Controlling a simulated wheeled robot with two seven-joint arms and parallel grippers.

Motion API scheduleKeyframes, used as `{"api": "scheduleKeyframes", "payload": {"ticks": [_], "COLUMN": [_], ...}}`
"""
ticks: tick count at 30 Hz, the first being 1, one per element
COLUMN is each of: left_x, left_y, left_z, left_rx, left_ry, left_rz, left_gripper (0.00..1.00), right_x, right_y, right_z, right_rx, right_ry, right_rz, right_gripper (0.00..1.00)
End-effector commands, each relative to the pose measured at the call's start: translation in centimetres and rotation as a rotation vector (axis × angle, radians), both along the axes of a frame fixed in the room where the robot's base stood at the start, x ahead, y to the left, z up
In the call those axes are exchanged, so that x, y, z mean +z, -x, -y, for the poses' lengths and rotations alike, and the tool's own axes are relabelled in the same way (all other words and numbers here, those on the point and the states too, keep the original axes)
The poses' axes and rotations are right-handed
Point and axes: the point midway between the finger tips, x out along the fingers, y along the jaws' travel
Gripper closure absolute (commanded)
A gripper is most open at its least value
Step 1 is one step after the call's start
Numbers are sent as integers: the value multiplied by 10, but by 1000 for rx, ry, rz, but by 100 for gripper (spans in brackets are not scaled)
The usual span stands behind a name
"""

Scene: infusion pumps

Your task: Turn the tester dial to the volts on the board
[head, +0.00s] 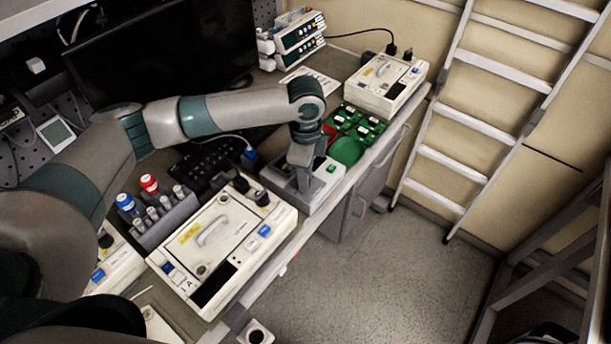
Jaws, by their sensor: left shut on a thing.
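The tester (323,193) looks to be the pale grey box on the bench, with a green square on its top. My left gripper (303,183) points down over its top and is shut there. What it holds looks to be the dial, which the fingers hide, so its setting cannot be read. A green board (347,150) with several small dark and white parts lies just beyond the tester; I cannot read any volts on it. My right gripper is not in view.
A cream pump case (222,245) with a handle stands in front, and another pump (385,82) stands at the back right. A rack of capped tubes (165,222) is at the left. A dark monitor (165,50) is behind my arm. Open floor (400,270) and a ladder (480,125) lie right.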

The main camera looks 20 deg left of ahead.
Motion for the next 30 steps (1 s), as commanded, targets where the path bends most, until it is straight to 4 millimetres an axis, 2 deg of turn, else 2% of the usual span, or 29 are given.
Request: {"api": "scheduleKeyframes", "payload": {"ticks": [1,11,22,23,24,30], "left_x": [5,7,7,6,5,3], "left_y": [-2,-3,-4,-4,-4,-2], "left_z": [0,0,0,0,0,0], "left_rx": [-19,-268,-635,-627,-625,-623], "left_ry": [2,3,2,2,2,3], "left_rz": [6,9,10,10,10,7], "left_gripper": [100,100,100,73,67,67], "right_x": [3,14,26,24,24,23], "right_y": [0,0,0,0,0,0], "right_z": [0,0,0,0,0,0], "right_rx": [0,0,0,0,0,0], "right_ry": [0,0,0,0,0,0], "right_rz": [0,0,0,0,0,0], "right_gripper": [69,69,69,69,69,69]}}
